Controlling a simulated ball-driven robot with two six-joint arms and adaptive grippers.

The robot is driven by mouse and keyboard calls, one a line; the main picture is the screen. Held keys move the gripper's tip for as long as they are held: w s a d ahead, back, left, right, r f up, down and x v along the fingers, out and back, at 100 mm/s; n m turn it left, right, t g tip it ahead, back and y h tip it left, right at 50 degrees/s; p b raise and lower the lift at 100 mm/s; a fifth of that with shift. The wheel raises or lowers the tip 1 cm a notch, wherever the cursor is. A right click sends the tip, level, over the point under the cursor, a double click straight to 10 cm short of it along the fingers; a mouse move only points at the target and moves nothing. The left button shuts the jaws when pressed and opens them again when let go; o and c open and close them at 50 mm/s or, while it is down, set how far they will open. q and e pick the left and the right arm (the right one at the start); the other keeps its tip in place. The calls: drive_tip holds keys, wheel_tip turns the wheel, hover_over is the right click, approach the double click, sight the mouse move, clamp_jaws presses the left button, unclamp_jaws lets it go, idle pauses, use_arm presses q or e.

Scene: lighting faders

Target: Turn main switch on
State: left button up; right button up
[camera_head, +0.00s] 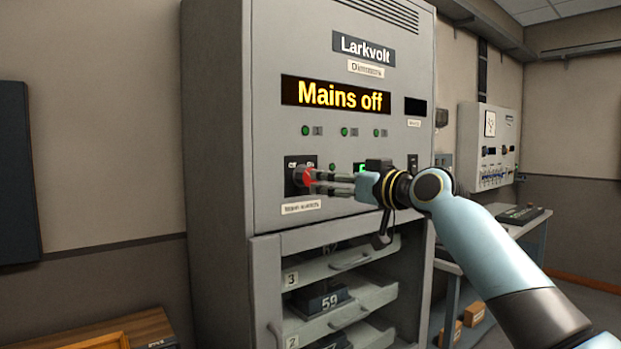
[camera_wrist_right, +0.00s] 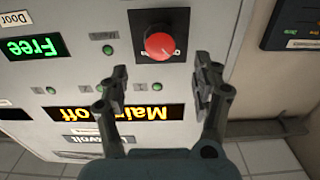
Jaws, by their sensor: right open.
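The main switch, a red rotary knob on a black plate, shows in the head view (camera_head: 309,178) on the front of the grey Larkvolt cabinet (camera_head: 216,120). Above it, the display (camera_head: 335,96) reads "Mains off" in yellow. My right gripper (camera_head: 318,182) reaches in from the right, its fingertips close to the knob. In the right wrist view my right gripper (camera_wrist_right: 160,85) is open and empty. The red knob (camera_wrist_right: 160,44) lies just beyond and between its fingers there. Whether the fingers touch it I cannot tell. My left gripper is out of view.
Below the panel are open drawers (camera_head: 350,298) with a dark module marked 59. A green "Free" display (camera_wrist_right: 35,47) shows in the wrist view. A wall panel (camera_head: 490,145) and a desk (camera_head: 525,220) stand to the right. A wooden surface (camera_head: 140,325) is at lower left.

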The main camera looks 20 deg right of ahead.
sight(306, 177)
drive_tip(key=x, duration=0.7)
drive_tip(key=shift+w+p, duration=0.25)
drive_tip(key=shift+p, duration=0.15)
drive_tip(key=shift+a+f, duration=0.1)
drive_tip(key=c, duration=1.2)
